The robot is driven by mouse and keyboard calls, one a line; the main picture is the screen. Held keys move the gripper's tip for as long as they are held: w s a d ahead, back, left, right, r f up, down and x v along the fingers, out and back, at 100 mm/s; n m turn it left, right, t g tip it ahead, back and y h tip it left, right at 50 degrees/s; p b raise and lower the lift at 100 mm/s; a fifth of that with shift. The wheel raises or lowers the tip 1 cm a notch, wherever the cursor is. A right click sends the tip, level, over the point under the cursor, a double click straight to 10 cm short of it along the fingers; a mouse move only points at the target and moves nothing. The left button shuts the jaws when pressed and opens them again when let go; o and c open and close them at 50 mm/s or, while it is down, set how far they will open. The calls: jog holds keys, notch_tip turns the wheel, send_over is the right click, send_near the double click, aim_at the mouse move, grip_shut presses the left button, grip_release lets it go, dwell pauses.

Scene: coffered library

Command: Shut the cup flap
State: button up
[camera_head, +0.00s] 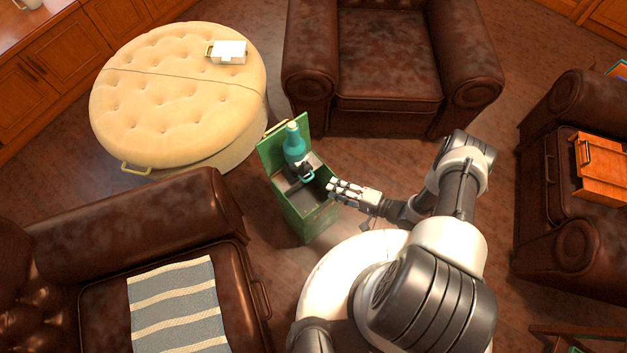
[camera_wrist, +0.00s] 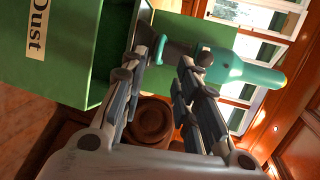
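A teal bottle-shaped item (camera_head: 294,146) stands at the green box in the head view, with a dark and pale part (camera_head: 305,172) at its lower end. In the wrist view the teal item (camera_wrist: 235,68) lies sideways, with a dark grey part (camera_wrist: 177,52) on its left end. I cannot tell for sure which part is the cup flap. My gripper (camera_head: 333,187) is just right of the box's top, fingers toward it. In the wrist view my gripper (camera_wrist: 169,58) has its fingers spread, the dark grey part showing beyond the gap; contact cannot be told.
The green box (camera_head: 311,222) has its lid (camera_head: 267,156) raised; its side reads "Dust" in the wrist view (camera_wrist: 70,30). A tufted ottoman (camera_head: 150,100) holds a white box (camera_head: 229,51). Leather armchairs (camera_head: 390,100) and a sofa (camera_head: 130,225) hem the floor. An orange-brown case (camera_head: 602,172) lies right.

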jog(key=b+x, duration=0.1)
jog(key=x, duration=0.8)
jog(key=shift+a+b, duration=0.25)
jog(key=shift+b, duration=0.05)
jog(key=shift+w, duration=0.15)
jog(key=shift+c, duration=0.3)
jog(key=shift+f, duration=0.1)
grip_shut()
